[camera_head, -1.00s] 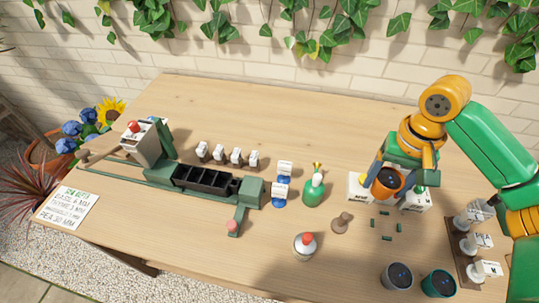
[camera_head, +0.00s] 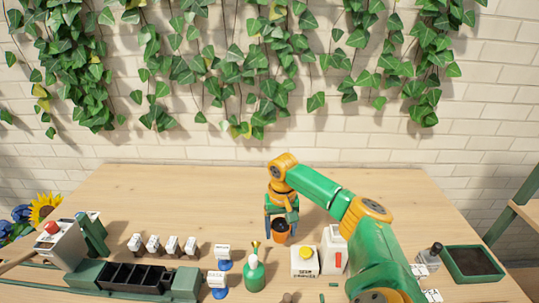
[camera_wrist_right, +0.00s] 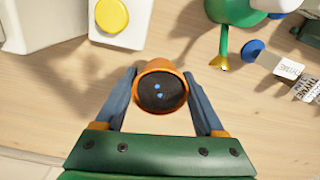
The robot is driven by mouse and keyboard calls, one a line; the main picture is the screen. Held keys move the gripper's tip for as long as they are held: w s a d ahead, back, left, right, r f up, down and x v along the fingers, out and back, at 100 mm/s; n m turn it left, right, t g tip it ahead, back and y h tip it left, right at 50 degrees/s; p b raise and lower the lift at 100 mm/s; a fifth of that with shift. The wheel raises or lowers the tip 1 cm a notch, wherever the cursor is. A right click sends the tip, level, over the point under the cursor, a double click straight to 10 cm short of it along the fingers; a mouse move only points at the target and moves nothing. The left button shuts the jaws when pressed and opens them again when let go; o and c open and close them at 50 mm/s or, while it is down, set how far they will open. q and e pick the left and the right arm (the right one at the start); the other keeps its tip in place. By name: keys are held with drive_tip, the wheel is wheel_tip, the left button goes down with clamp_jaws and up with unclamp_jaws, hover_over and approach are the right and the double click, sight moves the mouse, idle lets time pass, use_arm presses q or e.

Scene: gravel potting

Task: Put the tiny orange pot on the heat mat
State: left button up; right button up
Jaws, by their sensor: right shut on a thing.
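The tiny orange pot (camera_head: 281,236) is held upright between the fingers of my right gripper (camera_head: 280,220), above the back middle of the table. In the right wrist view the pot (camera_wrist_right: 161,68) sits between the two blue fingers of the gripper (camera_wrist_right: 162,88). Its inside is dark, with small blue marks. I cannot pick out the heat mat for certain in either view. My left gripper is not in view.
A dark green-rimmed tray (camera_head: 447,252) is at the right. The back left table (camera_head: 180,195) is clear.

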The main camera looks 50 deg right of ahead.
sight(280, 250)
wheel_tip(280, 250, down, 5)
drive_tip(key=shift+f, duration=0.15)
drive_tip(key=o, duration=1.4)
drive_tip(key=shift+f, duration=0.1)
